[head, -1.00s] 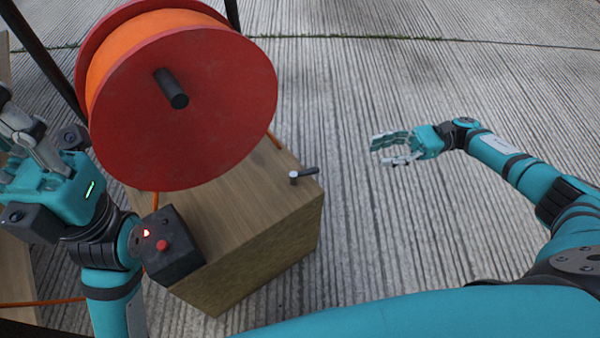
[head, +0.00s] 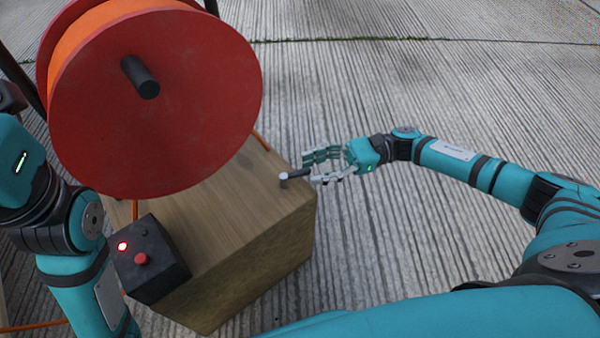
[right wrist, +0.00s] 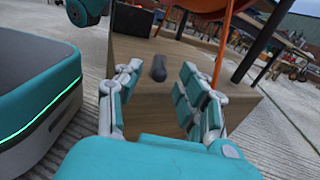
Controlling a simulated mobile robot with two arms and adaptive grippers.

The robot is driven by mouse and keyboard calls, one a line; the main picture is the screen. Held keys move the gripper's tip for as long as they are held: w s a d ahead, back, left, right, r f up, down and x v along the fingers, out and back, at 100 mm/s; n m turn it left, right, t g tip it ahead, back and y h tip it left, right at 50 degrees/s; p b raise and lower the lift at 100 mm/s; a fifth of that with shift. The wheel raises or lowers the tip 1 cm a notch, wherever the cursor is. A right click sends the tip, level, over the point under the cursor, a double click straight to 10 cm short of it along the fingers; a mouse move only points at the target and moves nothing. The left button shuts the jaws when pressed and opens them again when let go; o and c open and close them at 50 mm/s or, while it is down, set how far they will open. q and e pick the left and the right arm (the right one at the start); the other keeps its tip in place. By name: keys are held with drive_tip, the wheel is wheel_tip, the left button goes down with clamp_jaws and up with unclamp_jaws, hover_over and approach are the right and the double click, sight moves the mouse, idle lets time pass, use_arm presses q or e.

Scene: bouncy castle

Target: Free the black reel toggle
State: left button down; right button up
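The black reel toggle (head: 297,174) is a short dark lever on a small pale pivot (head: 284,180), at the right edge of the wooden box top. My right gripper (head: 309,168) is open at the toggle's outer end, one finger on each side. In the right wrist view the toggle (right wrist: 158,68) shows between the two spread fingers, with gaps on both sides. The red reel (head: 160,105) with orange cable stands over the box. My left gripper (head: 15,165) is at the far left edge, its fingers cut off by the frame.
The wooden box (head: 235,225) carries a black control box (head: 148,262) with a red button and a lit red lamp at its front left. An orange cable runs below the reel. The ribbed concrete floor (head: 420,240) right of the box is clear apart from my arm.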

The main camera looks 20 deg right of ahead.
sight(300, 171)
drive_tip(key=shift+a+b, duration=0.3)
drive_tip(key=shift+a, duration=1.6)
clamp_jaws()
